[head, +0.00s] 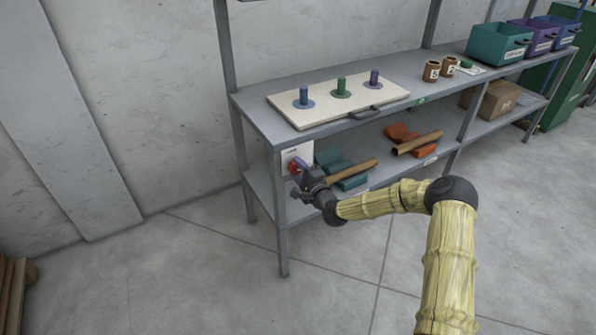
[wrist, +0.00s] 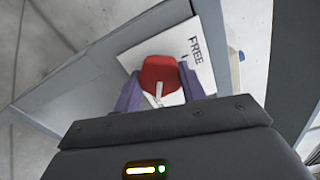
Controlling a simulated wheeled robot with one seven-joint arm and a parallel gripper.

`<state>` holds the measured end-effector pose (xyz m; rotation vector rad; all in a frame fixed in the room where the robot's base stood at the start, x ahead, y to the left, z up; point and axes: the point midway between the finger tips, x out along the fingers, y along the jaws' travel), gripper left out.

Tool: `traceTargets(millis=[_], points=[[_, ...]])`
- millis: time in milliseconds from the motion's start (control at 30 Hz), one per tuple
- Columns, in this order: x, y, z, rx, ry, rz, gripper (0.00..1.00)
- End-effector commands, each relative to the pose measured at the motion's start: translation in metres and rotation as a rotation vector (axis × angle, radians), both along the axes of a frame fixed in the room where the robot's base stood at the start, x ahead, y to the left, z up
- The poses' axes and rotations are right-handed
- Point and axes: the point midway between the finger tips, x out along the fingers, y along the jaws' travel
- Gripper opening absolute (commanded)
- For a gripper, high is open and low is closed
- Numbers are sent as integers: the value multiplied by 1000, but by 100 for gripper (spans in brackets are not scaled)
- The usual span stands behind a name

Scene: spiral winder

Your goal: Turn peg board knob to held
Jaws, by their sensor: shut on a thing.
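The red knob (wrist: 161,78) sits on a white label plate (wrist: 200,38) that reads FREE in the wrist view. A pale pointer mark runs across the knob. My gripper (wrist: 158,92) has its two purple fingers on either side of the knob and is shut on it. In the head view my gripper (head: 300,175) is at the knob plate (head: 297,154) below the left end of the shelf top. The peg board (head: 280,107) lies on the shelf above, with blue (head: 304,96), green (head: 341,86) and purple (head: 374,77) pegs upright. The HELD marking is not visible.
The shelf's front left post (head: 281,220) stands close beside my gripper. Teal (head: 340,167) and orange (head: 403,134) holders with brown tubes lie on the lower shelf. A cardboard box (head: 491,100) is farther right. The floor in front is clear.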

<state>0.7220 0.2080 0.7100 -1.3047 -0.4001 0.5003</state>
Motion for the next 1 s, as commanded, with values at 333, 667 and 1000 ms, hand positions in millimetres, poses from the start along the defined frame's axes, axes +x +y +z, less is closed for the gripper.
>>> traceTargets(millis=[333,667,1000], points=[[0,-1,-2,1,5,-2,54],[0,0,-1,1,2,-1,62],[-26,-18,0,1,4,-1,62]])
